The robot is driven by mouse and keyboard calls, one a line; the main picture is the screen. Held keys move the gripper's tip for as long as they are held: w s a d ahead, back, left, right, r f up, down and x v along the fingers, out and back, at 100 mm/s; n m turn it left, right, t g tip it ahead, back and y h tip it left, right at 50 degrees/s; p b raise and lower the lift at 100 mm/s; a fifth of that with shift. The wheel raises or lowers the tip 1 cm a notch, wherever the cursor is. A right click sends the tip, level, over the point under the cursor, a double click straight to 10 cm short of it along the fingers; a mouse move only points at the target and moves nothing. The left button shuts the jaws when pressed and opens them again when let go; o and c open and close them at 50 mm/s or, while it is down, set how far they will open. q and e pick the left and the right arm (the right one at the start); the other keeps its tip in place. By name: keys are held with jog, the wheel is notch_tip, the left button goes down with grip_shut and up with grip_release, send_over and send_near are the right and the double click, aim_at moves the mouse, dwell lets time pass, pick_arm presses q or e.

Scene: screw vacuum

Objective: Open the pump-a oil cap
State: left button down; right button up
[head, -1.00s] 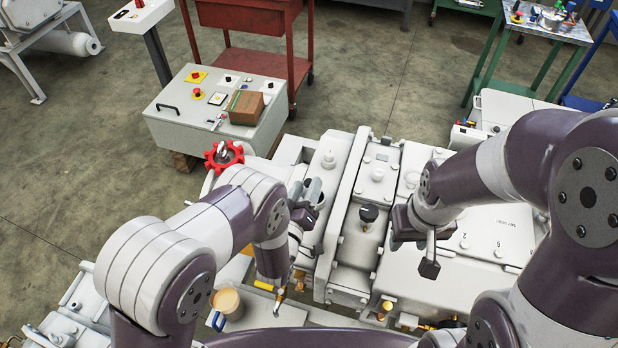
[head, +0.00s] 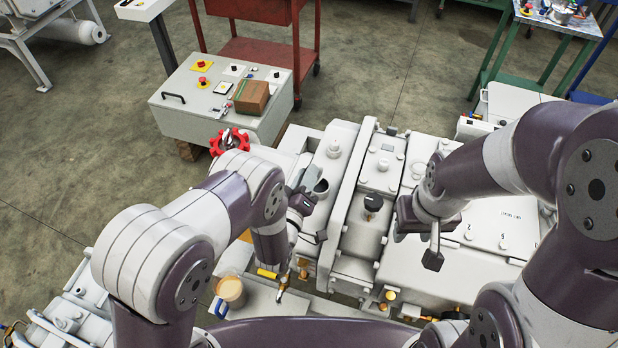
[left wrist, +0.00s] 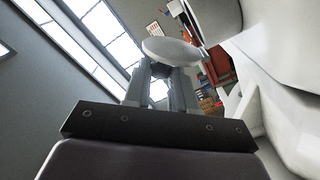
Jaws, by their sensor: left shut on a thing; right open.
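My left gripper (head: 300,200) is over the left part of the pale grey pump (head: 400,268). In the left wrist view, its two fingers (left wrist: 172,85) are shut on a pale round disc, which looks like the oil cap (left wrist: 171,50). In the head view the gripper and arm mostly hide this cap. A short grey round neck with a dark top (head: 320,187) shows right beside the gripper; I cannot tell for sure whether it is the open oil port. My right gripper (head: 418,242) is open and empty above the pump's right side.
A black-topped knob (head: 373,202) stands mid-pump. A red handwheel (head: 229,142) is behind my left arm. A grey control box (head: 188,112) bears a brown carton (head: 251,97). A tan-filled cup (head: 231,291) stands at front left. Open floor (head: 80,170) lies left.

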pick_arm(q)
jog(key=n, duration=0.1)
jog(key=a+n+b, duration=0.1)
jog(key=n, duration=0.2)
jog(key=shift+w+a, duration=0.3)
jog(key=shift+a, duration=0.1)
jog(key=shift+w+a+f+n+b, duration=0.15)
jog(key=shift+a+n+b, duration=0.2)
jog(key=shift+n, duration=0.4)
jog(key=shift+w+a+f+n+b, duration=0.1)
jog(key=shift+a+n+b, duration=0.15)
jog(key=shift+n, duration=0.5)
jog(key=c, duration=0.9)
grip_release()
jog(key=shift+c, duration=0.2)
